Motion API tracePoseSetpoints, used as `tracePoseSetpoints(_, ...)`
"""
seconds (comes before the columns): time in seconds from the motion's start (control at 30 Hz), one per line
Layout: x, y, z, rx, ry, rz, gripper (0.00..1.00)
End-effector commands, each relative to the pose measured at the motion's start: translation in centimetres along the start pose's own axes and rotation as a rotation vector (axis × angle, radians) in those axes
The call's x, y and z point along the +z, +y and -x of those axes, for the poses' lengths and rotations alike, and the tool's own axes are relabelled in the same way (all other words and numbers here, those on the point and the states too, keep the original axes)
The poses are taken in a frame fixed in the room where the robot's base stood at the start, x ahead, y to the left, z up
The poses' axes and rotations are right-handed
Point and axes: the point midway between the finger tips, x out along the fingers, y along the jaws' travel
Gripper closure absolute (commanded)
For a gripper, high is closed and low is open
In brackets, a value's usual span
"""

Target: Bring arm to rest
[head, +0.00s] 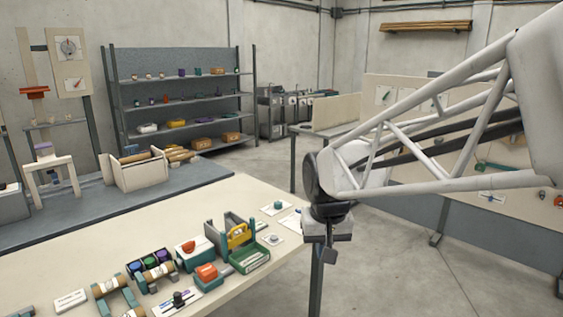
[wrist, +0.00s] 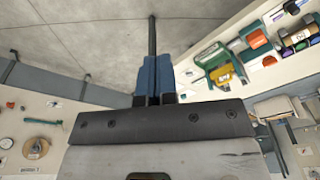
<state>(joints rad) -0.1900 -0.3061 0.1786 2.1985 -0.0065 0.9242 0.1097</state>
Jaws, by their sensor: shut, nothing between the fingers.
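My gripper (head: 329,255) hangs at the end of my white truss arm, pointing down, just past the right end of the cream workbench (head: 120,243). It is apart from everything on the bench. In the wrist view, its two blue fingers (wrist: 153,78) are closed together with nothing between them. Below the fingertips the wrist view shows bare concrete floor. A dark bar shows beyond the fingers there; I cannot tell what it belongs to.
On the bench are a yellow-and-green holder (head: 238,236), an orange-topped teal box (head: 207,273) and several spools. A pegboard bench (head: 455,200) stands behind my arm. Shelves (head: 182,100) stand at the back. The floor (head: 400,270) around my gripper is clear.

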Motion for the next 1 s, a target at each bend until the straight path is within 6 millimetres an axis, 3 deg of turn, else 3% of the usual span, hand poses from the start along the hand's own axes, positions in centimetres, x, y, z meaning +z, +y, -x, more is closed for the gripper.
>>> tracePoseSetpoints(0.33, 8.5, 4.4, 1.9, 0.012, 0.04, -0.045, 1.0)
tracePoseSetpoints(0.7, 17.2, 7.4, 1.8, 0.028, 0.074, -0.087, 1.0)
tracePoseSetpoints(1.0, 20.3, 8.1, 1.4, 0.035, 0.086, -0.101, 1.0)
